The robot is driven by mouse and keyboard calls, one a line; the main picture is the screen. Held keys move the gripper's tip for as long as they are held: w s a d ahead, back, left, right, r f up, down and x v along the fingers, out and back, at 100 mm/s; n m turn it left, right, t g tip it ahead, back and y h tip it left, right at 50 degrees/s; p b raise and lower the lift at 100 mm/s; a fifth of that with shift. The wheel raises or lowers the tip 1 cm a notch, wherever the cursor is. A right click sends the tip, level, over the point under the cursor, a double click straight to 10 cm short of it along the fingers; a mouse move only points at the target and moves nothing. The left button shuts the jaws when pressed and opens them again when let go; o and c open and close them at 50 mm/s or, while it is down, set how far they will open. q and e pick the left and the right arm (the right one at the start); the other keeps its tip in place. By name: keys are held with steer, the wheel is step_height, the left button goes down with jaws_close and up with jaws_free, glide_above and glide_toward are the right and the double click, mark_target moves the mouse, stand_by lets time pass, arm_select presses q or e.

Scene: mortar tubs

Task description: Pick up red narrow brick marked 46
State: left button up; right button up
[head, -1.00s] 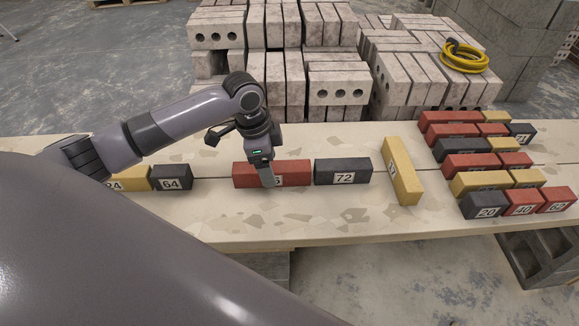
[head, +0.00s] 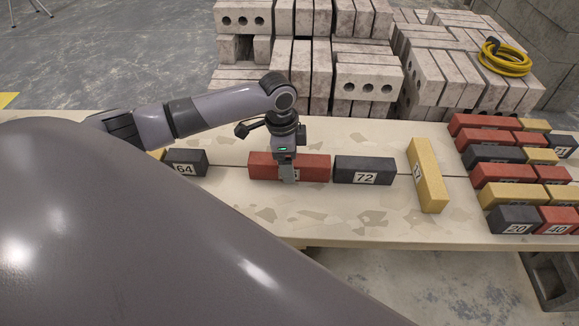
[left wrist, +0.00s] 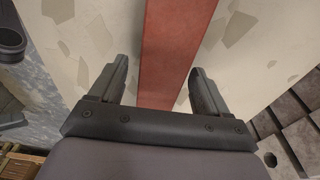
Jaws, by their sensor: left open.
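A red narrow brick (head: 262,165) lies lengthwise on the pale bench, with its label mostly hidden behind my left gripper, so I cannot read the whole number. My left gripper (head: 288,176) points down at the brick's middle, with one finger in front of its near face. In the left wrist view the red brick (left wrist: 175,45) runs between the two open fingers of the left gripper (left wrist: 158,72), with a gap on each side. My right gripper is not in view.
A black brick marked 72 (head: 364,171) lies close to the right, and a black brick marked 64 (head: 187,163) to the left. A yellow brick (head: 428,176) lies crosswise farther right. Rows of mixed bricks fill the bench's right end. Grey block stacks (head: 365,75) stand behind.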

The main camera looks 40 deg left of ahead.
arm_select(q)
jaws_close()
steer(key=shift+w+r, duration=0.1)
steer(key=shift+r, duration=0.05)
